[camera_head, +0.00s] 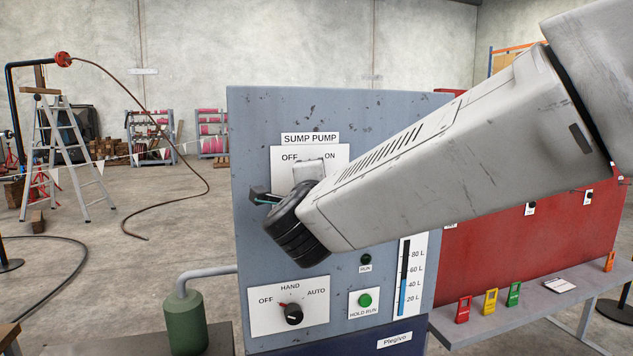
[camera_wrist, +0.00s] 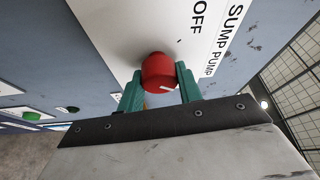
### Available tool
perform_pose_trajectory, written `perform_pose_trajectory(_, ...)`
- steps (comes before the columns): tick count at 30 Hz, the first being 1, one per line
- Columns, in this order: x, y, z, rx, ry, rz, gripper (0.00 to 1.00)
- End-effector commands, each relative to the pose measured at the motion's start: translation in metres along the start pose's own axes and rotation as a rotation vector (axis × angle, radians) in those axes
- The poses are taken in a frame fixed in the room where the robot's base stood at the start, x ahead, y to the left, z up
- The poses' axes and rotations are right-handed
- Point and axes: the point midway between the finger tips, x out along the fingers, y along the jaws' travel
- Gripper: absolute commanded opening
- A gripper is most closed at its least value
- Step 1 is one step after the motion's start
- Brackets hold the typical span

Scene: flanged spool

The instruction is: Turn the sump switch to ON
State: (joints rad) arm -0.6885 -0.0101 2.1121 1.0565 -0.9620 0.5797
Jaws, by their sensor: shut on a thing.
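The sump switch is a red knob (camera_wrist: 158,72) with a short white mark, on a white plate (camera_wrist: 150,30) lettered SUMP PUMP and OFF in the wrist view. My gripper (camera_wrist: 159,78) has its green fingers on either side of the knob and is shut on it. I cannot tell which label the white mark points to. In the head view the plate (camera_head: 340,153) shows OFF at left and ON at right. There my gripper (camera_head: 264,197) and wrist are in front of the plate's lower part, and the knob is hidden.
Below on the same grey panel (camera_head: 390,110) are an OFF-HAND-AUTO selector (camera_head: 293,314), a green HOLD RUN button (camera_head: 365,300), a dark RUN lamp (camera_head: 366,260) and a level gauge (camera_head: 403,280). A green cylinder (camera_head: 185,325) with a pipe stands at left. A bench (camera_head: 480,325) is at right.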

Motion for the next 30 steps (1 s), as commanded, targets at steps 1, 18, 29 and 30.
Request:
perform_pose_trajectory(1,-0.0002,0.0003,-0.0001,0.016,0.0,0.008,0.12)
perform_pose_trajectory(18,-0.0002,0.001,-0.0003,0.074,0.0,0.032,0.12)
perform_pose_trajectory(29,-0.0002,0.0006,0.0,0.073,0.0,0.031,0.57)
perform_pose_trajectory(30,-0.0002,0.0005,0.0001,0.073,0.0,0.031,0.57)
